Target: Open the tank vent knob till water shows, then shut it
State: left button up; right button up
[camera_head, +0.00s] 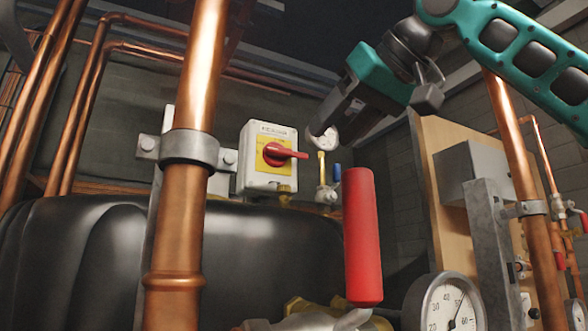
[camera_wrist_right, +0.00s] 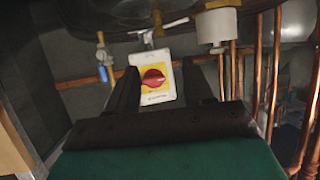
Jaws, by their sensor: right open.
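The black tank (camera_head: 270,265) fills the lower left of the head view. My right gripper (camera_head: 335,130) is open and empty, reaching in from the upper right near the gauge. In the wrist view its fingers are spread with the red switch beyond, between them. No water shows. My left gripper is not in view.
A grey switch box (camera_head: 258,183) with a red rotary handle (camera_head: 284,154) is on the back wall. A thick copper pipe (camera_head: 185,225) crosses the front left. A large red lever handle (camera_head: 362,237) and a dial gauge (camera_head: 447,306) stand in front. Wooden board and pipes are right.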

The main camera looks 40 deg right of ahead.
aim_at(285, 185)
jog(key=x, duration=1.2)
jog(key=shift+w, duration=0.1)
jog(key=shift+c, duration=0.5)
grip_shut()
